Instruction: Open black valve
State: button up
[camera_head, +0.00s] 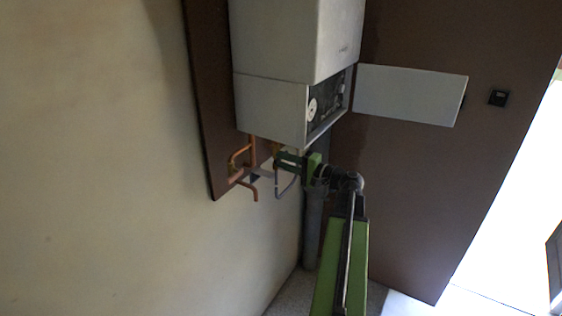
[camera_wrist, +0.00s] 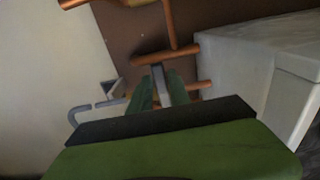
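My gripper (camera_head: 280,160) is at the pipes under the white boiler. In the wrist view its two green fingers (camera_wrist: 161,88) stand apart, so it is open. A pale grey bar (camera_wrist: 160,76) shows in the gap between them, and I cannot tell whether they touch it. I cannot clearly pick out a black valve. A small dark piece (camera_head: 255,178) sits among the copper pipes (camera_head: 250,155) in the head view, left of my gripper. A small dark grey angular piece (camera_wrist: 112,88) shows left of the fingers in the wrist view.
The white boiler (camera_head: 272,110) hangs just above my gripper, with its white flap (camera_head: 410,94) swung open to the right. Copper pipes (camera_wrist: 165,55) lie just ahead of the fingertips. A bent grey pipe (camera_wrist: 88,108) is to the left. A pale wall (camera_head: 100,150) stands at left.

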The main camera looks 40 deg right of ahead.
grip_shut()
jog(key=r+m+p, duration=0.1)
jog(key=m, duration=0.1)
jog(key=r+m+p, duration=0.1)
jog(key=m, duration=0.2)
jog(key=d+m, duration=0.1)
jog(key=m, duration=0.2)
jog(key=shift+w+r+p, duration=0.1)
jog(key=shift+r+p, duration=0.3)
jog(key=shift+w+d+r+m+p, duration=0.2)
jog(key=shift+d+m, duration=0.4)
jog(key=shift+m, duration=1.15)
jog(key=shift+w+d+r+m+p, duration=0.1)
jog(key=shift+d+r+m+p, duration=0.35)
jog(key=shift+m, duration=1.25)
jog(key=shift+w+d+r+m+p, duration=0.15)
jog(key=shift+d+m, duration=0.55)
jog(key=shift+m, duration=1.05)
jog(key=shift+o, duration=1.9)
grip_release()
